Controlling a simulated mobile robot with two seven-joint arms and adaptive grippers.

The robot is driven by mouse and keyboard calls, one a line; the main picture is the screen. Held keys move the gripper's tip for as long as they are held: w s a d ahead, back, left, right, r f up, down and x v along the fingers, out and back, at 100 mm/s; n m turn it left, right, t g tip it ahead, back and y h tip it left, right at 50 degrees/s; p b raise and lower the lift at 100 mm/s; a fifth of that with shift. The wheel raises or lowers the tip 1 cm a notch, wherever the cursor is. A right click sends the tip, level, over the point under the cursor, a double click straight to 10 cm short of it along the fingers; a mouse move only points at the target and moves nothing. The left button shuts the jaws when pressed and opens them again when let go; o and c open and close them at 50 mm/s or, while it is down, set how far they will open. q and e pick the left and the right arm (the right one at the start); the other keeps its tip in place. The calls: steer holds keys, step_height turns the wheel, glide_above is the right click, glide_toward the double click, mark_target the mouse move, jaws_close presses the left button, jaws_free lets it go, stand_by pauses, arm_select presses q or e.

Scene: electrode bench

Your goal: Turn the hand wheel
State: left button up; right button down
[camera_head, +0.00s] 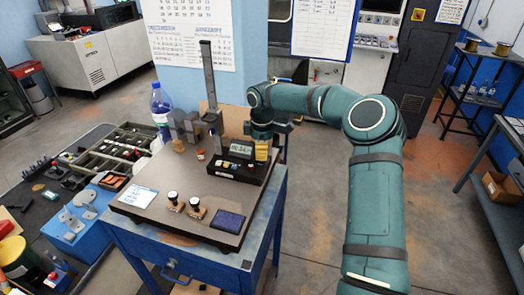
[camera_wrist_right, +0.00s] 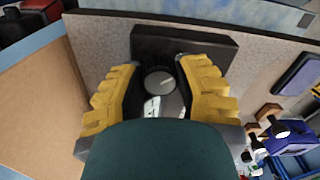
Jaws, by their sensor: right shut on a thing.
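The digital gauge (camera_head: 228,170) stands on the dark plate with a tall upright column (camera_head: 209,80) and a small lit display (camera_head: 240,151). My right gripper (camera_head: 262,150) is at the gauge's right side, its yellow fingers partly showing beside the display. In the right wrist view, the yellow fingers (camera_wrist_right: 160,70) are closed on either side of a small round grey wheel (camera_wrist_right: 159,83) in front of a dark block (camera_wrist_right: 190,42). The wheel is hidden in the head view. My left gripper is not in view.
The plate (camera_head: 140,213) on the blue table holds two stamps (camera_head: 174,200), a dark blue pad (camera_head: 227,221), a white card (camera_head: 138,196) and grey blocks behind. A water bottle (camera_head: 160,108) stands at the back left. A parts tray (camera_head: 120,144) is farther left.

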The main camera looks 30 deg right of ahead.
steer(key=shift+m, duration=0.3)
steer(key=m, duration=0.3)
steer(key=shift+m+b, duration=0.4)
steer(key=m, duration=0.4)
steer(key=shift+m, duration=0.3)
steer(key=m, duration=0.4)
steer(key=shift+b, duration=0.3)
steer(key=shift+f+m, duration=0.1)
steer(key=shift+m, duration=1.9)
steer(key=c, duration=0.6)
jaws_free()
